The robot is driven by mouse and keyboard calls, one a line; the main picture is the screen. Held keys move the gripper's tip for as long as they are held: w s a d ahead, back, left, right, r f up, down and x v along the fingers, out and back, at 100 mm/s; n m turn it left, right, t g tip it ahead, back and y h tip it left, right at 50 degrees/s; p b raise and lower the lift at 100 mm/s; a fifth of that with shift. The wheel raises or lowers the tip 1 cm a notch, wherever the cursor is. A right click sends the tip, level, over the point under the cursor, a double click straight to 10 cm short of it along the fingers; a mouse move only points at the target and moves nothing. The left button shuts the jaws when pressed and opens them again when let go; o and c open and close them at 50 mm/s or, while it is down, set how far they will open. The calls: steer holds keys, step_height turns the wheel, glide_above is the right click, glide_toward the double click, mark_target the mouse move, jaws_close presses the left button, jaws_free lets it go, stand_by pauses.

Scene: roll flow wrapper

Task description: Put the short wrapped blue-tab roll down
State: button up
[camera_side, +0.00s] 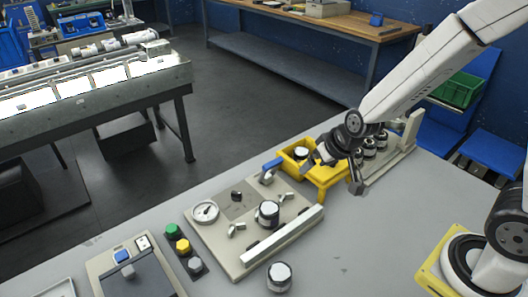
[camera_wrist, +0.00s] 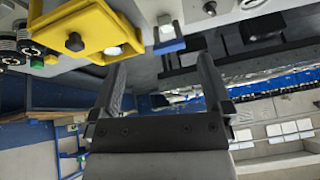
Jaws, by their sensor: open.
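My gripper (camera_wrist: 163,72) is open, with nothing between its fingers in the wrist view. In the side view it is over the yellow tray (camera_side: 329,178), partly hiding it. One white-topped roll (camera_side: 302,152) sits inside the tray; no tab on it can be made out. The tray also shows at the upper left of the wrist view (camera_wrist: 92,16), left of the fingers. A blue-ended fitting (camera_wrist: 170,46) lies beyond the fingertips, beside the tray. I cannot tell which roll is the short wrapped blue-tab one.
Several black-and-white rolls (camera_side: 369,147) stand on a rack behind the tray. A panel (camera_side: 228,255) with a gauge, a roll and a blue lever lies left of it. Another roll (camera_side: 279,277) stands on the table in front.

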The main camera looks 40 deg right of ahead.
steer(key=s+d+n+g, duration=0.1)
steer(key=s+g, duration=0.2)
steer(key=s, duration=0.6)
steer(key=shift+d+r+n, duration=0.15)
steer(key=shift+d+n, duration=0.25)
